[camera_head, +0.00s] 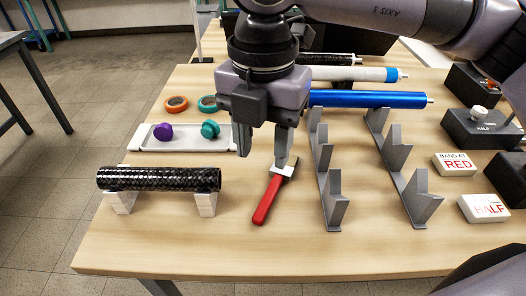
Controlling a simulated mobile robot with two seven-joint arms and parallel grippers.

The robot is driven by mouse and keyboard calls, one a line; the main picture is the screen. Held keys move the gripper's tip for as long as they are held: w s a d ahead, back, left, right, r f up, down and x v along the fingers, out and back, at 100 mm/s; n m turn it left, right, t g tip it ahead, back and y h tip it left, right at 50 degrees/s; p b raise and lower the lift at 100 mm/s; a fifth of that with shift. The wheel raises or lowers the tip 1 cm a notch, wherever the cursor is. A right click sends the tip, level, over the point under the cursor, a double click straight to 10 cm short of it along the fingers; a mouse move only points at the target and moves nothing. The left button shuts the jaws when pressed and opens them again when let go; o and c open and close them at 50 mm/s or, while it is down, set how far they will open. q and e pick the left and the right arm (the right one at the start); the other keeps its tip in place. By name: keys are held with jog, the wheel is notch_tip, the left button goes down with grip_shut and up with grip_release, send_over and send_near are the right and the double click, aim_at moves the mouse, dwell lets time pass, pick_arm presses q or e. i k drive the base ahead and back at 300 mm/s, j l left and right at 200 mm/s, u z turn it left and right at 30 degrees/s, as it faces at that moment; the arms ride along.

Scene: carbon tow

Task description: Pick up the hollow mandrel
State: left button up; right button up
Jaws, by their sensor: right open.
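Several cylinders are candidates for the mandrel, and I cannot tell for sure which is hollow. A black woven-pattern tube (158,179) without end pins lies across two white blocks at front left. A blue cylinder (365,99) with an end pin lies across the grey stands. Behind it are a pale cylinder (350,74) with a blue band and a dark patterned cylinder (330,58), each with a pin at the right end. My right gripper (263,155) is open, pointing down above the table, right of the black tube. It hides the cylinders' left parts. My left gripper is not in view.
A red-handled tool (267,200) lies below my right gripper. Two grey V-notched stands (331,185) are on its right. A white tray (143,142) holds purple and teal knobs. Labelled white blocks (455,164) and dark boxes (480,128) line the right side. The front table strip is clear.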

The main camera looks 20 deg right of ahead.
aim_at(157, 179)
jog(key=k, duration=1)
